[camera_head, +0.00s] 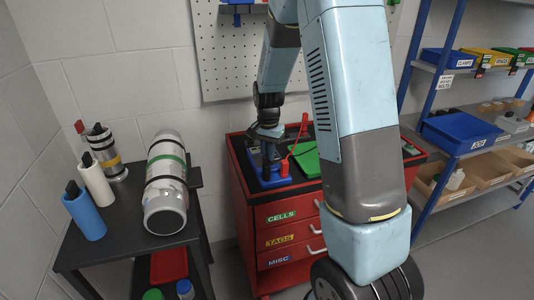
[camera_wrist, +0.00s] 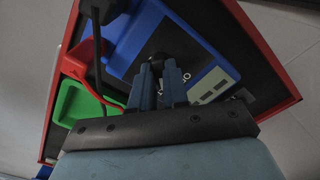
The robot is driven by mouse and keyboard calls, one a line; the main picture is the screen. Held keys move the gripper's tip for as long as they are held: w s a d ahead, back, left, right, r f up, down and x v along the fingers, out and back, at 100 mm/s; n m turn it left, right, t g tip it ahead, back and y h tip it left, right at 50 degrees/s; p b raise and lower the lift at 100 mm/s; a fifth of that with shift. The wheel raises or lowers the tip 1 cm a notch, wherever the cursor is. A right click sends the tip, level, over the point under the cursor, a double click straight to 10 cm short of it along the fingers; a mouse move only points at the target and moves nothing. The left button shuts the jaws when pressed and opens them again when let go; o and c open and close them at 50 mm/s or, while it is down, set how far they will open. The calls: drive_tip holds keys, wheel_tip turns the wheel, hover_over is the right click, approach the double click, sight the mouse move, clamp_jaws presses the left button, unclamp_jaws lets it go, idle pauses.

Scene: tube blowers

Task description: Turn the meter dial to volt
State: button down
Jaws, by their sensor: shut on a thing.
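The meter is a blue box (camera_head: 272,183) with a dark face, lying on top of the red drawer cabinet. It also fills the upper middle of the wrist view (camera_wrist: 208,48), with a pale display (camera_wrist: 212,90) at its right end. My gripper (camera_head: 269,163) points down at the meter. In the wrist view my gripper (camera_wrist: 159,72) has its fingers close together on the dark dial (camera_wrist: 158,58). The fingers cover most of the dial, so its pointer cannot be read. White lettering beside the fingers is partly hidden.
The red cabinet (camera_head: 281,238) has labelled drawers. A green tray (camera_head: 307,160) and a red lead (camera_head: 286,166) lie beside the meter. A black table (camera_head: 130,236) with cylinders stands left; a shelf with bins (camera_head: 460,130) stands right. A pegboard (camera_head: 225,60) is behind.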

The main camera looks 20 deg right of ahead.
drive_tip(key=shift+m, duration=0.3)
drive_tip(key=c, duration=1.1)
unclamp_jaws()
wheel_tip(320, 180, up, 14)
drive_tip(key=shift+f, duration=0.15)
drive_tip(key=s+r+n+t, duration=0.2)
drive_tip(key=s+r+n, duration=0.1)
drive_tip(key=s, duration=0.6)
drive_tip(key=s+r+n+t, duration=0.1)
drive_tip(key=s+r+n, duration=0.2)
drive_tip(key=s, duration=0.7)
drive_tip(key=s+r+n+t, duration=0.2)
drive_tip(key=s+r, duration=0.3)
drive_tip(key=s, duration=0.4)
drive_tip(key=shift+s+a+n+t, duration=0.2)
drive_tip(key=shift+n+t, duration=0.1)
drive_tip(key=shift+n, duration=0.2)
